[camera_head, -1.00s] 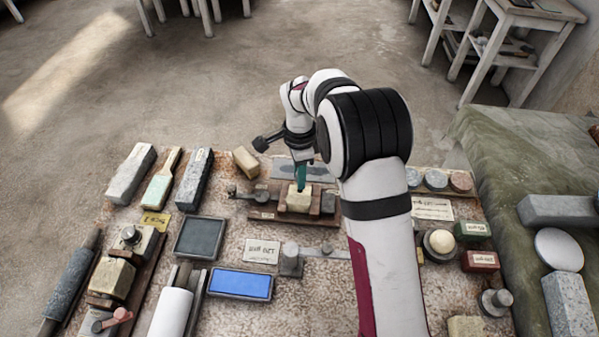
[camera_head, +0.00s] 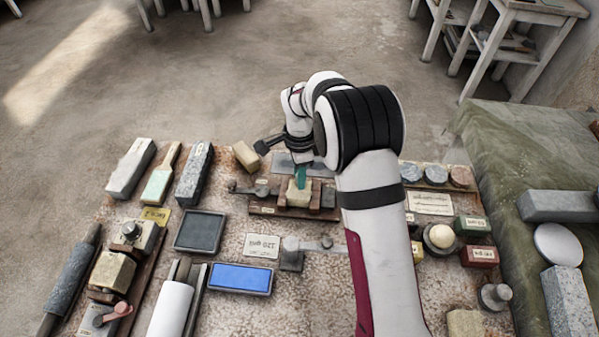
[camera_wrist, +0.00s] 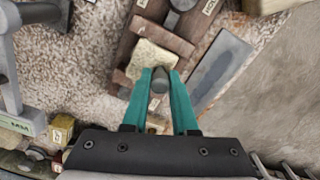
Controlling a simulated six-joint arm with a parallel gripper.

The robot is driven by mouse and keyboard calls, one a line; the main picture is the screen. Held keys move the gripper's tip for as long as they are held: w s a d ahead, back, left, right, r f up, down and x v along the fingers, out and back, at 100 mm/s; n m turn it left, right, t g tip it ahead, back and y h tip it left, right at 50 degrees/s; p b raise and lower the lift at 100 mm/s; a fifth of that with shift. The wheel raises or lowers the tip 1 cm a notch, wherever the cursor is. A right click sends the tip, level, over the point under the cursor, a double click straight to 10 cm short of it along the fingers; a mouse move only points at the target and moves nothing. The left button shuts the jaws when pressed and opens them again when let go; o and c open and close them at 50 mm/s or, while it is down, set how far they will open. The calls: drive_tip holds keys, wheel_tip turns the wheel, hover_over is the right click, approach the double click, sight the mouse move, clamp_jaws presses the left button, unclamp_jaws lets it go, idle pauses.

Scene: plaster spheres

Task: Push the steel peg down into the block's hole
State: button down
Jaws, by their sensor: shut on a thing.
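My gripper (camera_wrist: 159,88) has teal fingers and is shut on the steel peg (camera_wrist: 159,78), whose grey rounded top shows between the fingertips in the wrist view. The pale block (camera_wrist: 150,60) sits in a brown wooden fixture (camera_wrist: 125,78), right under the fingertips. In the head view my gripper (camera_head: 300,176) points down over the block (camera_head: 298,197), its tips at the block's top. The peg cannot be made out there. The peg's lower end and the hole are hidden, so I cannot tell how deep the peg sits.
A grey flat plate (camera_wrist: 218,70) lies beside the fixture. In the head view a blue stone in a tray (camera_head: 240,280), a dark slab (camera_head: 200,231) and a white label card (camera_head: 262,246) lie nearer on the speckled table. Small round pots (camera_head: 436,174) stand to the right.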

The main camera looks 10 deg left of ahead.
drive_tip(key=shift+f, duration=0.35)
drive_tip(key=c, duration=0.6)
unclamp_jaws()
drive_tip(key=shift+r, duration=0.1)
drive_tip(key=shift+r, duration=1.95)
drive_tip(key=shift+r, duration=0.1)
drive_tip(key=s+d+r+n+y, duration=0.1)
drive_tip(key=s+d+r+n, duration=0.1)
drive_tip(key=s+d+r, duration=0.5)
drive_tip(key=s+d+r+n, duration=0.2)
drive_tip(key=s+r, duration=0.4)
drive_tip(key=s, duration=0.3)
drive_tip(key=s+d+n, duration=0.1)
drive_tip(key=s, duration=0.4)
drive_tip(key=s+n, duration=0.1)
drive_tip(key=s, duration=0.4)
drive_tip(key=s+d+f+n, duration=0.1)
drive_tip(key=s+n, duration=0.1)
drive_tip(key=s, duration=0.3)
drive_tip(key=shift+s+d+y, duration=0.25)
drive_tip(key=shift+d+y, duration=0.1)
drive_tip(key=shift+y, duration=0.05)
